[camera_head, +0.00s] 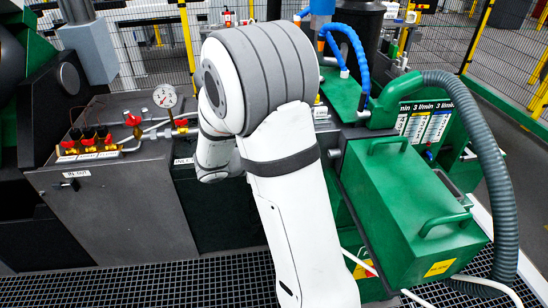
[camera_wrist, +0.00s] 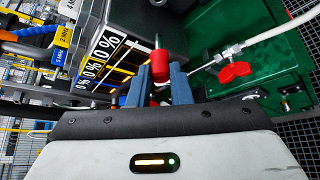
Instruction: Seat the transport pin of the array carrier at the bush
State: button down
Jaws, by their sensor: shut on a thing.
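My gripper (camera_wrist: 160,72) shows in the wrist view with two blue fingers. They are shut on a red-handled pin (camera_wrist: 159,62), which sits between the fingertips; a thin shaft extends from it towards the top of the picture. Whether its end touches anything is not clear. In the head view my white arm covers the middle of the scene and hides my gripper and the pin. I cannot make out the bush or tell which part is the array carrier.
In the wrist view a grey box with a percent-marked panel (camera_wrist: 105,58) stands left of the pin. A red valve handle (camera_wrist: 235,72) on a pale pipe lies right. In the head view a green housing (camera_head: 415,200) with a thick hose (camera_head: 490,160) stands right, and a gauge (camera_head: 165,96) left.

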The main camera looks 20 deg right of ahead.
jog(key=shift+s+d+f+b, duration=0.15)
jog(key=shift+f+b, duration=0.05)
jog(key=shift+b, duration=0.45)
jog(key=shift+s+d+r+b, duration=0.1)
jog(key=shift+s+d+b, duration=0.2)
jog(key=shift+d, duration=0.5)
jog(key=shift+s+d+r+b, duration=0.1)
jog(key=shift+s+d+b, duration=0.2)
jog(key=shift+d, duration=0.5)
jog(key=shift+s+d+b, duration=0.2)
jog(key=shift+d+b, duration=0.2)
jog(key=shift+d, duration=0.4)
jog(key=shift+b, duration=0.9)
jog(key=shift+s+d+b, duration=0.25)
jog(key=shift+d+b, duration=0.1)
jog(key=shift+d, duration=0.6)
jog(key=shift+s+d+b, duration=0.25)
jog(key=shift+d+b, duration=0.1)
jog(key=shift+d, duration=0.55)
jog(key=shift+a+b, duration=0.25)
jog(key=shift+b, duration=0.75)
dwell(1.2)
